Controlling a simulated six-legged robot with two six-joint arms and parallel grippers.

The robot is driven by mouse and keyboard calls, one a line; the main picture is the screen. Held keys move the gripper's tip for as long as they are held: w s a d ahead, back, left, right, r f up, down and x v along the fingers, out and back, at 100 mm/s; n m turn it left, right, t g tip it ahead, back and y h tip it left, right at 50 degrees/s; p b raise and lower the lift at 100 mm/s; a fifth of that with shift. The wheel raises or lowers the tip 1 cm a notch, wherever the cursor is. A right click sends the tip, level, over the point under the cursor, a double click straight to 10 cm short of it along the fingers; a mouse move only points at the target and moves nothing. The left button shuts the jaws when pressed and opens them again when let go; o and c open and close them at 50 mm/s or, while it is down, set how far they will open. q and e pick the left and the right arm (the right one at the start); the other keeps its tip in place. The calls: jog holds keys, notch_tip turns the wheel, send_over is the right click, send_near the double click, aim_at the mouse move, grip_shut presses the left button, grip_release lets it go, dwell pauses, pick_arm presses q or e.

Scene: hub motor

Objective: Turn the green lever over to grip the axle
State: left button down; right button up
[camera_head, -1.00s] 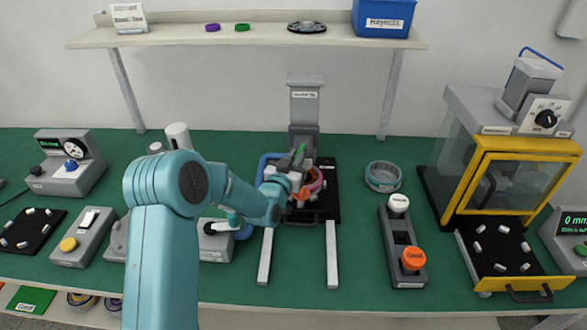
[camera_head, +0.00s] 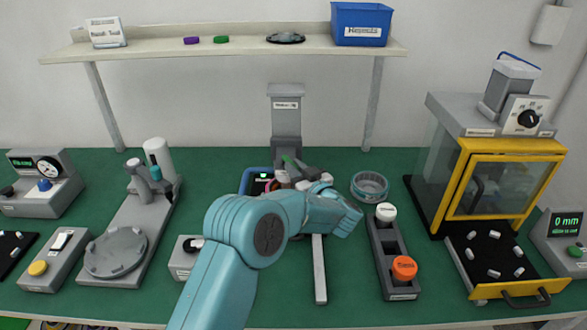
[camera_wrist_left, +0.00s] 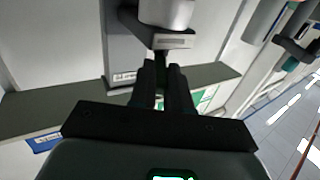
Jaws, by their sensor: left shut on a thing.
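The green lever (camera_head: 288,160) shows as a small green tip at the station in front of the grey column, leaning up and to the left. A grey block (camera_wrist_left: 160,42) and a pale cylinder (camera_wrist_left: 168,12) lie beyond the fingertips. My wrist and forearm hide most of the station, and I cannot make out the axle. My right gripper is not in view.
The grey column (camera_head: 286,110) stands behind the station. A round grey-teal dish (camera_head: 369,187) and a grey holder with an orange-capped knob (camera_head: 404,268) are to the right. A yellow-framed cabinet (camera_head: 510,180) stands further right. A shelf (camera_head: 230,50) spans the back.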

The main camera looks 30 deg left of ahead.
pick_arm(q)
jog(key=shift+w+r+n+g+y, duration=0.3)
jog(key=shift+r+n+g+y, duration=0.15)
jog(key=shift+g, duration=0.25)
jog(key=shift+n, duration=0.25)
jog(key=c, duration=1.1)
grip_release()
jog(key=shift+f, duration=0.15)
jog(key=shift+d, duration=0.1)
jog(key=shift+s+d+f, duration=0.1)
jog(key=shift+d+f, duration=0.05)
jog(key=shift+d, duration=0.1)
jog(key=b+v, duration=0.2)
jog(key=v, duration=1.3)
jog(key=shift+d+r, duration=0.3)
jog(key=shift+d, duration=0.1)
